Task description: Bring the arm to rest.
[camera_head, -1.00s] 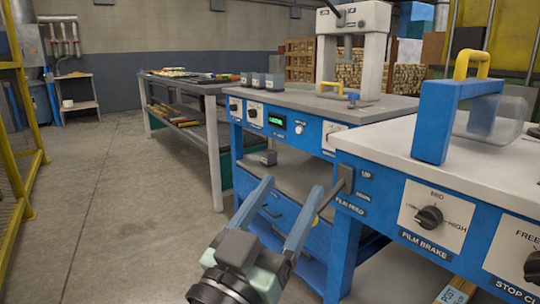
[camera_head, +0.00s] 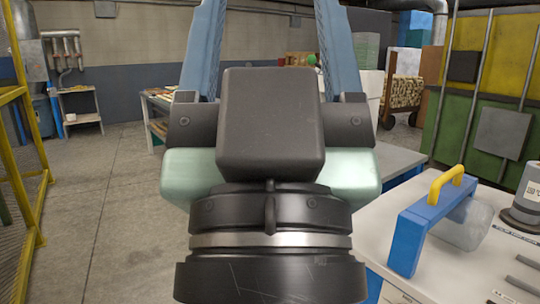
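My gripper (camera_head: 272,12) fills the middle of the head view, close to the camera. Its two blue fingers point up the picture and stand wide apart, and their ends run up to the top edge. Only the far wall and room show between them, so it is open and empty. The dark gripper body and my wrist cover the middle of the view and hide much of the benches behind.
At right is a pale-topped bench (camera_head: 440,270) with a blue frame (camera_head: 408,240) and yellow handle (camera_head: 446,184). A yellow rail (camera_head: 38,140) stands at left. A low stand (camera_head: 80,108) is at the far wall. The floor (camera_head: 110,210) at left is clear.

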